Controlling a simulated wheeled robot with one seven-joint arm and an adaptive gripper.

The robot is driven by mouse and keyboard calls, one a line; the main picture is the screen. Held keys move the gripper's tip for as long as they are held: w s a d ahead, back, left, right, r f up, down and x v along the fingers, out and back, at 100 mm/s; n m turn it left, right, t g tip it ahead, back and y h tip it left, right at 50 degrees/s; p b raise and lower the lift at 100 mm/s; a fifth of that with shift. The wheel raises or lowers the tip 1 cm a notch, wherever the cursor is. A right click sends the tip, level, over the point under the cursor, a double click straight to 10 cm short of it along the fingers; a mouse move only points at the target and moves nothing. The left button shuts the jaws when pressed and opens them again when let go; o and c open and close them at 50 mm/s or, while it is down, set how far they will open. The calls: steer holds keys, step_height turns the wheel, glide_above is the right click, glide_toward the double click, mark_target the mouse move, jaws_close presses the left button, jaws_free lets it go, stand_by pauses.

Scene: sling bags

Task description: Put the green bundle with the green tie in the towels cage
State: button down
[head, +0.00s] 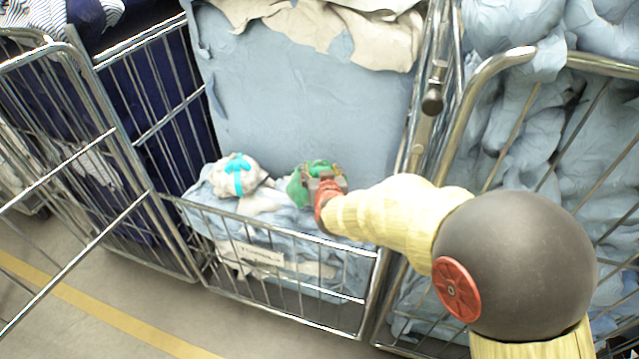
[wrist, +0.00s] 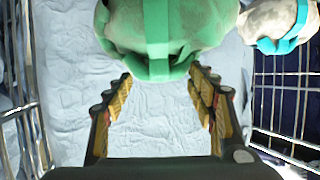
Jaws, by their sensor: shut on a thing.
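The towels cage (head: 350,248) has a low front rail and a white label (head: 258,253) whose small lettering seems to read towels. Light blue cloth lies in it below the bundle. In the head view I cannot tell whether the bundle touches that cloth.
A whitish bundle with a turquoise tie (head: 238,174) lies on the cloth left of the green bundle; it also shows in the wrist view (wrist: 282,25). Cages with dark blue cloth (head: 150,90) and light blue cloth (head: 510,110) stand either side. Metal side bars flank my gripper.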

mark_target(298, 195)
steer(key=shift+f+b, duration=0.6)
steer(key=shift+f, duration=1.35)
steer(key=c, duration=0.8)
jaws_free()
steer(key=shift+f, duration=0.15)
steer(key=shift+o, duration=0.6)
